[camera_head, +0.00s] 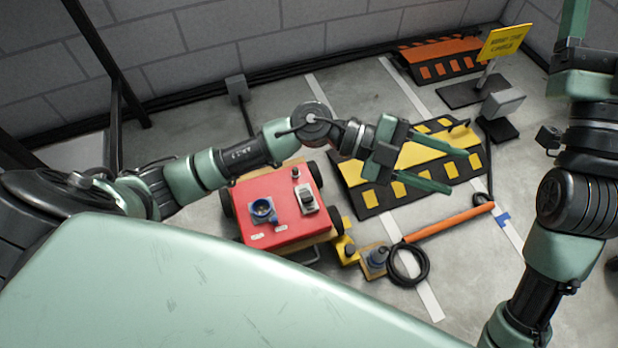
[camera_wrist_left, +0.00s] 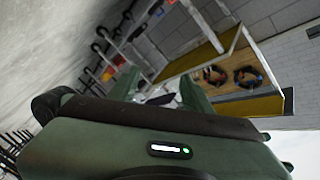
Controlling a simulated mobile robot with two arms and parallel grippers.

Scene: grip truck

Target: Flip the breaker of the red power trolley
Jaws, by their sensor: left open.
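The red power trolley (camera_head: 283,212) stands on the floor at the centre of the head view, with black wheels. Its top carries a blue round socket (camera_head: 262,210) and a grey breaker (camera_head: 307,200) with a dark switch near the right edge. The switch's position is too small to tell. My left gripper (camera_head: 440,168) is open and empty, to the right of the trolley and above the yellow and black ramp. The left wrist view does not show the trolley. My right arm is at the right edge; its gripper (camera_head: 572,45) is only partly in view at the top.
A yellow and black cable ramp (camera_head: 410,165) lies right of the trolley. An orange ramp (camera_head: 440,58) and a yellow sign (camera_head: 504,42) stand at the back right. An orange bar (camera_head: 448,222) and a coiled black cable (camera_head: 408,266) lie in front. The left wrist view shows shelving (camera_wrist_left: 205,60).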

